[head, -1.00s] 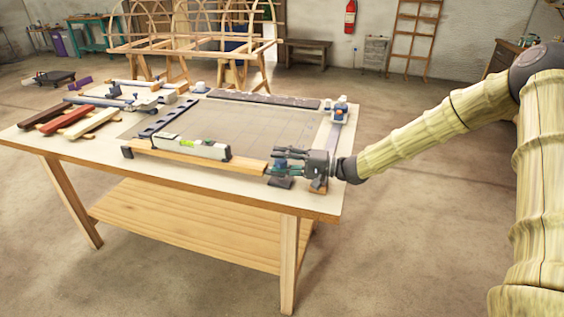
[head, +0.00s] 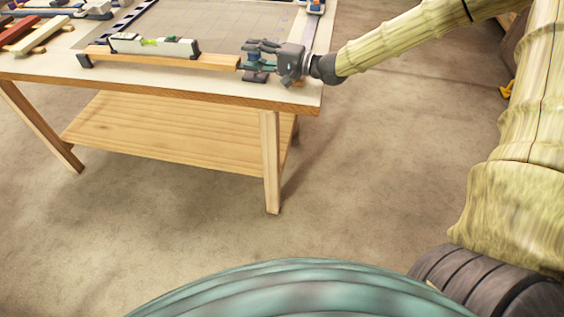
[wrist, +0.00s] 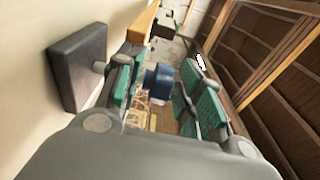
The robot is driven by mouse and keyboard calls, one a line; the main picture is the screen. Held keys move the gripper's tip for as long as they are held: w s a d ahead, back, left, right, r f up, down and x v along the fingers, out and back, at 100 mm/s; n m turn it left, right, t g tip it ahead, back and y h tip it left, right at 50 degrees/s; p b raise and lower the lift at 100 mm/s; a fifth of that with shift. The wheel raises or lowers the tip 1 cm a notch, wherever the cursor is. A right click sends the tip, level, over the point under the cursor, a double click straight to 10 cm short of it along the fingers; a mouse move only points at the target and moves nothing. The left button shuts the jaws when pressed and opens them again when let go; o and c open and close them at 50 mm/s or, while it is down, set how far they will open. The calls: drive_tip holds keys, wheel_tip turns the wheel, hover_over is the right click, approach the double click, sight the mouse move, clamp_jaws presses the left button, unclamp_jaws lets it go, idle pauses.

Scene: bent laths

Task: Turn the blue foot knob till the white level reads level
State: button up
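The white level (head: 155,45) with dark ends lies on a long wooden lath (head: 215,61) along the table's front edge. Its green-yellow vial (head: 149,42) shows, but the bubble is too small to read. The blue foot knob (head: 253,57) is at the lath's right end, partly hidden by my gripper (head: 259,56). In the wrist view the blue knob (wrist: 158,78) sits between the green-padded fingers of my gripper (wrist: 160,84). I cannot tell whether both pads touch it.
The pale worktable (head: 200,87) has a lower shelf (head: 165,132). Red and pale wooden strips (head: 28,38) lie at its left. A dark square plate (wrist: 77,68) is beside my fingers in the wrist view. The floor in front is clear.

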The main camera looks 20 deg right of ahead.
drive_tip(key=shift+a+m+t+h+b, duration=0.1)
drive_tip(key=shift+m+t+h+b, duration=0.85)
drive_tip(key=shift+m+t+h, duration=1.05)
drive_tip(key=shift+m+t+h, duration=0.3)
drive_tip(key=shift+m+h, duration=0.1)
drive_tip(key=shift+h, duration=0.6)
